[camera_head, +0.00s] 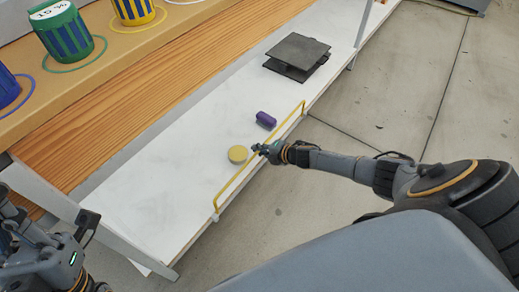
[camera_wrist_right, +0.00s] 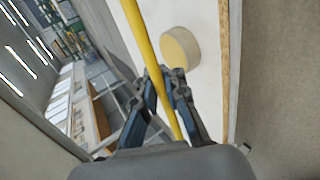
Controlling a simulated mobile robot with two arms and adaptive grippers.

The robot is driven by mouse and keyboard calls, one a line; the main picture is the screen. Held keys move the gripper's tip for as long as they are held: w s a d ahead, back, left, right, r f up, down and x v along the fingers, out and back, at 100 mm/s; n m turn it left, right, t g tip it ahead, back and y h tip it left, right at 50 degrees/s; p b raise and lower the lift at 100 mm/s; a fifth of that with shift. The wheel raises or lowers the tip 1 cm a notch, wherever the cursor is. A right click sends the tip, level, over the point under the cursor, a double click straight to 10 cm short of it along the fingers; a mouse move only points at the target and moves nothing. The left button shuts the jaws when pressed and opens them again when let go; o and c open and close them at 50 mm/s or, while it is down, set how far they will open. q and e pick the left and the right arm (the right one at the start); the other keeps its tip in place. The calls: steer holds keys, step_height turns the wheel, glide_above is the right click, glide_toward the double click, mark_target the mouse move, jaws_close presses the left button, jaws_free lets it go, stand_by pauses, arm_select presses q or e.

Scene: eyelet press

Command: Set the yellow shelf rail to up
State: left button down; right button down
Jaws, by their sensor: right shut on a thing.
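The yellow shelf rail (camera_head: 235,187) runs along the front edge of the white lower shelf (camera_head: 150,180), with short bent arms at both ends. I cannot tell its exact tilt. My right gripper (camera_head: 262,150) is at about the middle of the rail, shut on it. In the right wrist view the yellow rail (camera_wrist_right: 143,45) passes between the fingers of my right gripper (camera_wrist_right: 167,75). My left gripper (camera_head: 85,228) is partly in view at the lower left, away from the rail; its opening is unclear.
A round yellow piece (camera_head: 237,154) sits on the shelf close behind the rail, left of my right gripper. A purple cylinder (camera_head: 266,120) lies beyond it. Cups (camera_head: 66,32) stand on the upper board. The floor in front is clear.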

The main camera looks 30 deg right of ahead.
steer(key=shift+w+a+r, duration=0.1)
steer(key=shift+w+r, duration=0.1)
steer(key=shift+r, duration=0.05)
steer(key=c, duration=1.4)
jaws_free()
steer(key=shift+c, duration=0.2)
steer(key=shift+s+f, duration=0.1)
steer(key=shift+s, duration=0.1)
steer(key=shift+s+d, duration=0.25)
steer(key=shift+s, duration=0.05)
steer(key=v, duration=1.1)
steer(key=shift+r, duration=0.2)
steer(key=shift+s, duration=0.15)
